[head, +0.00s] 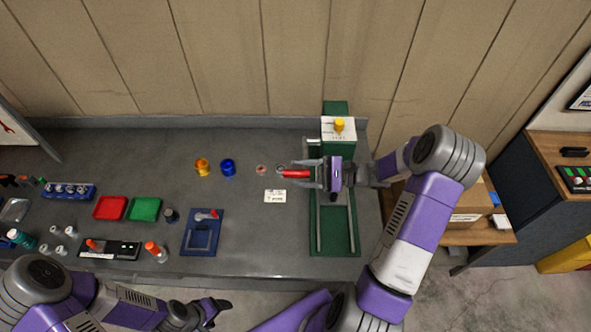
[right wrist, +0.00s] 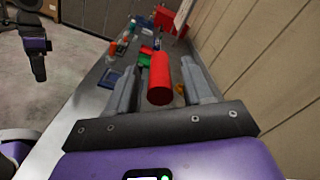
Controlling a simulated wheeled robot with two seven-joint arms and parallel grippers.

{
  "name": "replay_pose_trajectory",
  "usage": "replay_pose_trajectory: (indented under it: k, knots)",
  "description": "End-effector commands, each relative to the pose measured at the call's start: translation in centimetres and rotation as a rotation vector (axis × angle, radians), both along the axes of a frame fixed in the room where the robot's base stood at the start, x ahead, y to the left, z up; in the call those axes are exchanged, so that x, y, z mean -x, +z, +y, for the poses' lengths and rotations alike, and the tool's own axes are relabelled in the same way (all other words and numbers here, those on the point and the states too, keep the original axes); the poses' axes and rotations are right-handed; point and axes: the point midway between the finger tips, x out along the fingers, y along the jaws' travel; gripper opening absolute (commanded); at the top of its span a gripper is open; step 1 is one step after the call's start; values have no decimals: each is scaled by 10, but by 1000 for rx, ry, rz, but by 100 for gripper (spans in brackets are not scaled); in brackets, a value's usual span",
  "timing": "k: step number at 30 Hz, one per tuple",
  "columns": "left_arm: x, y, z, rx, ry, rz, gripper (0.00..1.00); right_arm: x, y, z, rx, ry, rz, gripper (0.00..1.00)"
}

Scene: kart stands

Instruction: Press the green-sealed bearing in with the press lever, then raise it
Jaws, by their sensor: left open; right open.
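The green press (head: 336,240) stands at the right end of the workbench. Its red lever handle (head: 295,174) sticks out to the left. My right gripper (head: 308,175) is open, its fingers on either side of the handle; in the right wrist view the red handle (right wrist: 160,78) lies between the fingers with gaps visible. Two small rings, one reddish (head: 261,169) and one at the handle's tip (head: 280,169), lie on the bench; I cannot tell a green seal on either. My right gripper hides much of the press middle. My left gripper (head: 220,308) is open and empty before the bench front edge.
A yellow cup (head: 202,167) and a blue cup (head: 228,167) stand at the bench back, left of the press. A white card (head: 275,196), a blue fixture (head: 202,232), red (head: 110,208) and green trays (head: 144,209) lie further left. The wall is close behind.

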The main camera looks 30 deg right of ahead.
Motion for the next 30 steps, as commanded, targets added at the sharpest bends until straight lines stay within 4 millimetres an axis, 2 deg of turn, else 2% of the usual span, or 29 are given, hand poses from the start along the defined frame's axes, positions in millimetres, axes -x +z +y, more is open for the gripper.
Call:
replay_pose_trajectory:
  k: [5, 14, 23, 24, 30]
  knots:
    - [0, 3, 0, 0, 0, -1, 71, -8, 0, 13, 0, 1, 0, 51]
    - [0, 3, 0, 0, 0, 0, 71, -9, 0, 15, 0, 1, 0, 49]
    - [0, 3, 0, 0, 0, 0, 71, -9, 0, 15, 0, 1, 0, 3]
    - [0, 3, 0, 0, 0, 0, 71, -9, 0, 15, 0, 1, 1, 0]
    - [0, 3, 0, 0, 0, 0, 71, -8, -1, 15, -1, 2, 2, 0]
